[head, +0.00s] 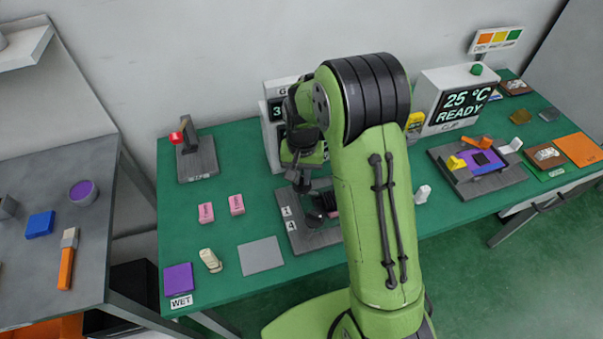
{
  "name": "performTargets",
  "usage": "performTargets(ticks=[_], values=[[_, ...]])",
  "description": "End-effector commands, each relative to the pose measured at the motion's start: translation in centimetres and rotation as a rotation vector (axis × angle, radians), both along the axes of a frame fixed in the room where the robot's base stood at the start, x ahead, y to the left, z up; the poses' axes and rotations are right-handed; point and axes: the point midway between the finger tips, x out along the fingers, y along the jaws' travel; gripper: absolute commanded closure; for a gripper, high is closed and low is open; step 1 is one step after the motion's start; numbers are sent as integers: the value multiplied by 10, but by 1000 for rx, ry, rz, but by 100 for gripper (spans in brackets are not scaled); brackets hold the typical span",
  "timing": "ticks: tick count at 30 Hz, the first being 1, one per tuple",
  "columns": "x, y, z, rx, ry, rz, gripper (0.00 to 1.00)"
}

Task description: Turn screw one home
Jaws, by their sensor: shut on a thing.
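My gripper (302,186) points down over a dark fixture board (306,238) in the middle of the green table. The board has white labels (287,212) along its left side, which appear to read 1 and 4. A dark round part (316,217) stands on the board just below my gripper. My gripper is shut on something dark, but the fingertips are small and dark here. I cannot tell which screw it holds. My green arm (375,220) hides the right part of the board.
Two pink blocks (206,212) and a grey plate (261,255) lie left of the board. A lever fixture with a red knob (176,137) stands at the back left. A display box (458,100) reads "25 °C READY". A second fixture (478,170) sits at the right.

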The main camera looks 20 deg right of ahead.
Motion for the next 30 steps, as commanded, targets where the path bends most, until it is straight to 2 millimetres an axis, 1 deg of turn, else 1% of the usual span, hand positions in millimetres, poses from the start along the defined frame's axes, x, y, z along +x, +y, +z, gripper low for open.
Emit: performTargets(ticks=[6,15,21,30], values=[[1,-1,1,1,-7,-180,100],[1,-2,1,1,-7,-347,100],[0,-3,2,1,-8,-400,100],[0,-3,2,1,-8,-417,100]])
